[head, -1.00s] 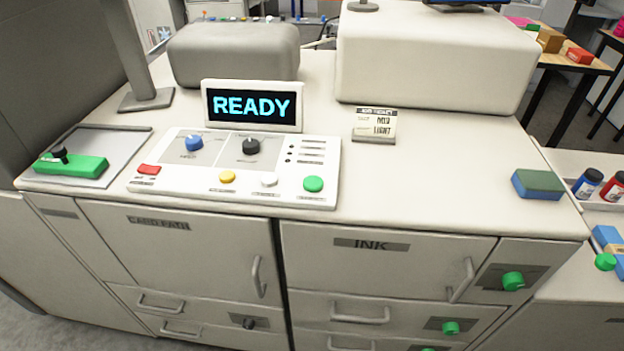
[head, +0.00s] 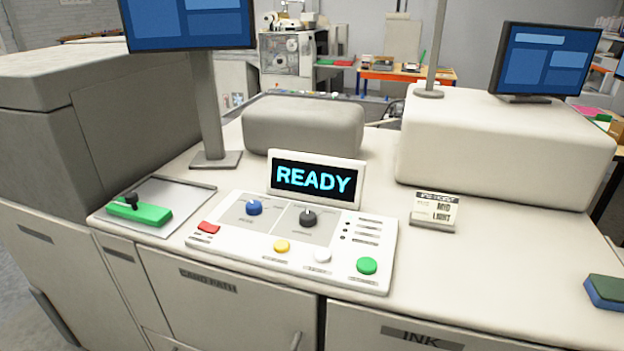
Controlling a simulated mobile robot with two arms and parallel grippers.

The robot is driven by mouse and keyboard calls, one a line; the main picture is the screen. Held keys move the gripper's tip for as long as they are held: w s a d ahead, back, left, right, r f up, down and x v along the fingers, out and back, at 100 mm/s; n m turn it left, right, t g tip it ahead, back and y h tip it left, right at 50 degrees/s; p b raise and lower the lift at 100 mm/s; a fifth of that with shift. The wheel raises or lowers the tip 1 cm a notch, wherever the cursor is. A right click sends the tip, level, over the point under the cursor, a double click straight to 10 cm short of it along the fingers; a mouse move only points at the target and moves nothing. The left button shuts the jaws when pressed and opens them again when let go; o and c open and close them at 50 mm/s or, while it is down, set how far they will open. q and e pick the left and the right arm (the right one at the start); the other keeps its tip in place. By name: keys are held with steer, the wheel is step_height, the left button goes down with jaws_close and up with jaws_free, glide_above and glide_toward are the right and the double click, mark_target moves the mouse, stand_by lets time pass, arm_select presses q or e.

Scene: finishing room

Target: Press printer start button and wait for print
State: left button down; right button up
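The printer's control panel (head: 232,239) lies on the light counter of the machine in the head view. A green round button (head: 367,265) sits at its front right corner. A white button (head: 322,255), a yellow button (head: 282,246) and a red button (head: 208,227) are to its left. A blue knob (head: 254,207) and a black knob (head: 308,218) are behind them. The display (head: 314,180) reads READY in cyan letters. The labels are too small to read. Neither gripper is in view.
A grey tray (head: 190,192) with a green handled block (head: 140,212) lies left of the panel. A blue-green sponge-like block (head: 606,291) is at the right edge. The counter between is clear. Monitors (head: 548,58) stand behind.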

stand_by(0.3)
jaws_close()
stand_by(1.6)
